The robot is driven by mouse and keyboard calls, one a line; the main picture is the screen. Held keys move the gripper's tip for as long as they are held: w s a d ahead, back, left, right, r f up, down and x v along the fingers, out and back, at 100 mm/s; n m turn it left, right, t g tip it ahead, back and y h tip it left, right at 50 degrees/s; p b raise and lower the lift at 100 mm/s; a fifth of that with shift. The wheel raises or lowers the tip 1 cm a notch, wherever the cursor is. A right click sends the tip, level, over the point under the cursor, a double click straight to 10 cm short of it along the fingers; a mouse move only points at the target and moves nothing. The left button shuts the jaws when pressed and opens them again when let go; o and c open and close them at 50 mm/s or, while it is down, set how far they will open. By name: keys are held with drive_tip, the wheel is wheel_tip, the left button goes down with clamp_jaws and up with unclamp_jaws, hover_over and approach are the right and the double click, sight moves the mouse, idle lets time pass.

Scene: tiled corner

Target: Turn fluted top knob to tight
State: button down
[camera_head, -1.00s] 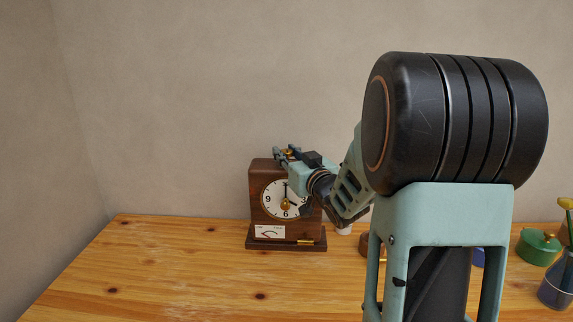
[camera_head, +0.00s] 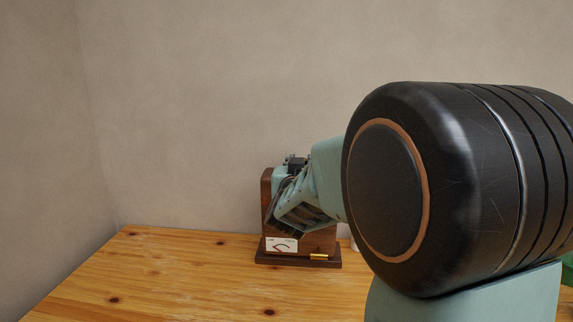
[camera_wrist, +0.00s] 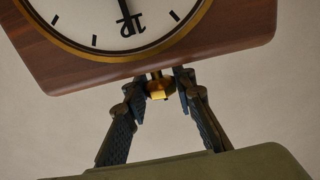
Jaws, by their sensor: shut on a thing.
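The brown wooden clock (camera_head: 267,188) stands upright at the back of the table, its dial hidden behind my arm. In the wrist view its white dial (camera_wrist: 110,22) appears upside down, with the "12" partly covered by a dark hand. The small brass fluted knob (camera_wrist: 157,92) projects from the clock's top edge. My gripper (camera_wrist: 159,86) has its two dark fingers at either side of the knob, shut on it. In the head view the knob is hidden behind the gripper and wrist.
The clock's front has a small white meter (camera_head: 281,244) and a brass tab (camera_head: 318,256). The wooden table (camera_head: 190,275) is clear to the left. My large black joint covers the right side. A green object (camera_head: 567,268) peeks out at the right edge.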

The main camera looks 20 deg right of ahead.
drive_tip(key=shift+w+a+r+m+g+h+p, duration=0.15)
drive_tip(key=shift+m+g+h+p, duration=0.75)
drive_tip(key=shift+h+p, duration=0.45)
drive_tip(key=shift+s+r+m+g+h+p, duration=0.1)
drive_tip(key=shift+m+g+h+p, duration=0.8)
drive_tip(key=shift+h+p, duration=0.45)
drive_tip(key=m+g+h+p, duration=0.3)
drive_tip(key=m+g+p, duration=0.1)
drive_tip(key=shift+p, duration=0.3)
drive_tip(key=m+g+h+p, duration=0.1)
drive_tip(key=m+g+p, duration=0.1)
drive_tip(key=g, duration=0.2)
drive_tip(key=m+g+h+p, duration=0.1)
drive_tip(key=m+g+p, duration=0.2)
drive_tip(key=g, duration=0.1)
drive_tip(key=shift+f+m+g, duration=0.15)
drive_tip(key=shift+m+g, duration=0.15)
drive_tip(key=shift+g, duration=0.1)
drive_tip(key=shift+d+g, duration=0.2)
drive_tip(key=shift+g, duration=0.1)
drive_tip(key=shift+m+g+y+p, duration=0.3)
drive_tip(key=shift+m+g+p, duration=1.25)
drive_tip(key=shift+g, duration=0.75)
drive_tip(key=c, duration=1.6)
unclamp_jaws()
drive_tip(key=shift+f+n+t+b, duration=0.1)
drive_tip(key=shift+n+t+b, duration=0.15)
drive_tip(key=shift+t+b, duration=0.35)
